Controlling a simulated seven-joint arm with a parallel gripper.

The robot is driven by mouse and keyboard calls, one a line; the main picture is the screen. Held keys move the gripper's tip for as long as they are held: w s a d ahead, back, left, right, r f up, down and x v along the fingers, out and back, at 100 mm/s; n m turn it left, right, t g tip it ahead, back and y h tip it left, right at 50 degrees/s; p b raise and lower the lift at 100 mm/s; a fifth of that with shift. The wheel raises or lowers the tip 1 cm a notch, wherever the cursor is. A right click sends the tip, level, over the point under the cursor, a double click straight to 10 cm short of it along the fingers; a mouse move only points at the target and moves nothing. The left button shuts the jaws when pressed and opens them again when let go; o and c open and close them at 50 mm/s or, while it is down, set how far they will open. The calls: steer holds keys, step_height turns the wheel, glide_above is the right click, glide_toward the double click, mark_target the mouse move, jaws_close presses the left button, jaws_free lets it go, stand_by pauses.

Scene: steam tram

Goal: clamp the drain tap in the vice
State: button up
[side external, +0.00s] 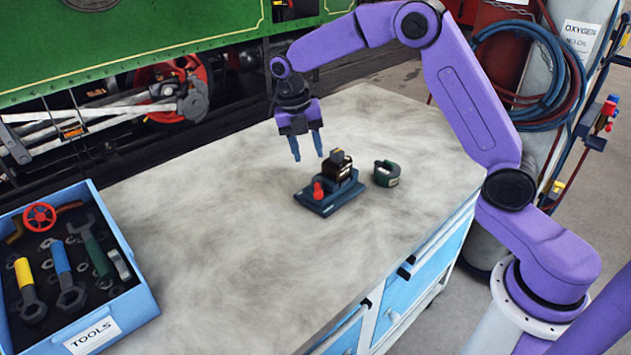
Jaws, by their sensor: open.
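The vice (345,194) stands on the bench, with a dark blue base, a red knob at its front left and dark jaws. A small grey-brown block shows at the top of the jaws; I cannot tell whether it is part of the vice. A red handwheel on a brass-coloured body, which looks like the drain tap (40,217), lies in the far left part of the blue tool box. My gripper (308,157) is open and empty, pointing down above the bench, just behind and left of the vice. It appears apart from everything.
The blue tool box (141,302) labelled TOOLS also holds wrenches with yellow, blue and green handles and several nuts. A small round dark green item (386,174) lies right of the vice. The bench top (215,225) between box and vice is clear. The green tram (130,40) stands behind.

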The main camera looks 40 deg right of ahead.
mark_target(317, 187)
steer(key=f, duration=0.3)
steer(key=s+d+f, duration=0.1)
steer(key=f, duration=0.5)
steer(key=shift+s+d+f, duration=0.15)
steer(key=shift+d+f, duration=0.1)
steer(key=shift+f, duration=0.1)
jaws_close()
